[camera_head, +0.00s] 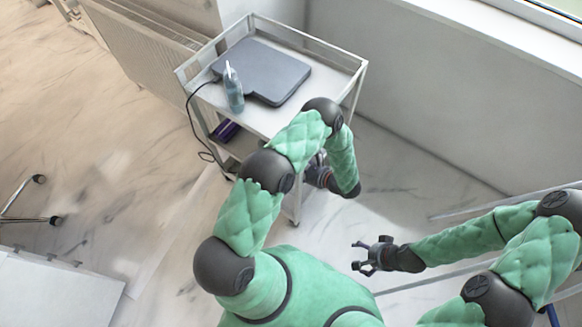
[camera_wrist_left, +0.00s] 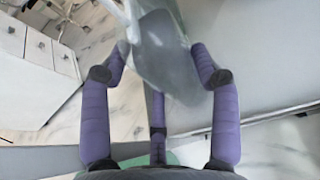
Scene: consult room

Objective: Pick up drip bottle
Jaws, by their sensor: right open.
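A clear bluish bottle with a pale pointed top (camera_head: 234,90), likely the drip bottle, stands upright on the trolley's top shelf, beside a dark grey flat device. My left gripper (camera_head: 318,172) is low by the trolley's front right side, well below and right of this bottle, and partly hidden by my arm. In the left wrist view its purple fingers (camera_wrist_left: 160,60) are spread around a grey translucent shape (camera_wrist_left: 172,62). I cannot tell what this shape is or whether it is gripped. My right gripper (camera_head: 368,256) is open and empty over the floor, away from the trolley.
The white trolley (camera_head: 262,122) has raised rails and a lower shelf with a purple item (camera_head: 225,131). The grey device (camera_head: 262,70) fills much of the top, and a black cable hangs off the left side. A radiator (camera_head: 140,45) and wall stand behind.

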